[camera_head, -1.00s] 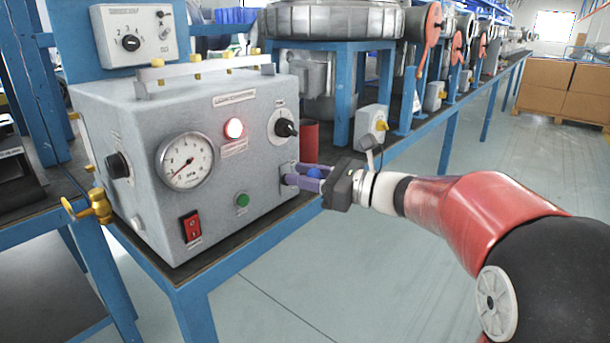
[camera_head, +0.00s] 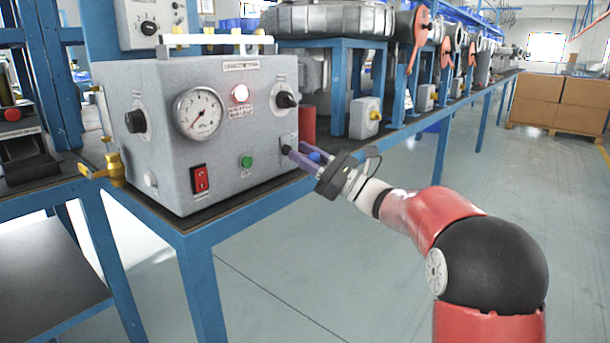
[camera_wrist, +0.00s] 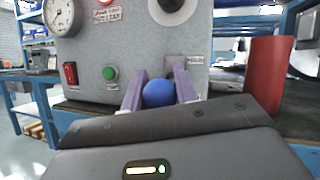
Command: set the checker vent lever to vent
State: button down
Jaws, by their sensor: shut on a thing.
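The grey checker box (camera_head: 226,160) stands on a blue-framed bench, with a gauge, lit red lamp, green button and red switch on its face. The vent lever has a blue ball knob (camera_head: 313,154) at the box's lower right. In the wrist view the knob (camera_wrist: 158,93) sits between my purple fingers. My gripper (camera_head: 298,152) is shut on the lever, its fingers reaching to the lever's plate (camera_head: 289,140). The fingers hide most of the lever's shaft, and I cannot read the plate's marks.
A black rotary knob (camera_head: 286,100) is just above the lever. A red cylinder (camera_head: 308,124) stands right of the box; it also shows in the wrist view (camera_wrist: 268,75). A brass valve (camera_head: 108,170) sticks out at the left. The floor in front of the bench is clear.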

jog(key=shift+f+n+y+b, duration=0.55)
jog(key=shift+y+b, duration=0.4)
jog(key=shift+b, duration=0.25)
jog(key=shift+f+n+y+b, duration=0.45)
jog(key=shift+f+y+b, duration=0.1)
jog(key=shift+y+b, duration=0.5)
jog(key=c, duration=1.1)
grip_release()
jog(key=v, duration=0.7)
jog(key=shift+d+f, duration=0.2)
jog(key=shift+d, duration=0.05)
